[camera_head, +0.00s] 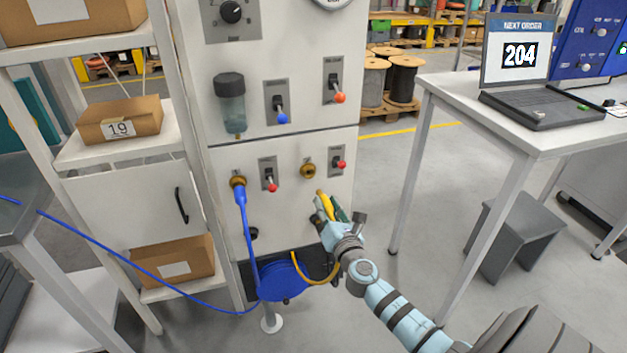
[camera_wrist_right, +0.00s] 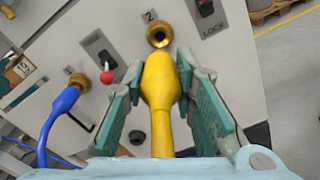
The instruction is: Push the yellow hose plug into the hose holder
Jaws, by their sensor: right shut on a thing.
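The yellow hose plug (camera_wrist_right: 160,85) is between the green finger pads of my right gripper (camera_wrist_right: 160,90), which is shut on it. Its tip points at the brass hose holder (camera_wrist_right: 158,35) marked 2 and, in the wrist view, appears just below it. In the head view the yellow plug (camera_head: 325,203) is below and slightly right of the brass holder (camera_head: 308,170), apart from it. The yellow hose (camera_head: 310,279) loops down from my right gripper (camera_head: 330,210) towards the blue reel. My left gripper is not in view.
A blue hose plug (camera_head: 239,190) sits in the left brass holder (camera_head: 237,181). Red-tipped levers (camera_head: 271,187) and (camera_head: 341,164) stick out beside the holders. The blue reel (camera_head: 283,281) is below the panel. A white table (camera_head: 550,140) stands at the right.

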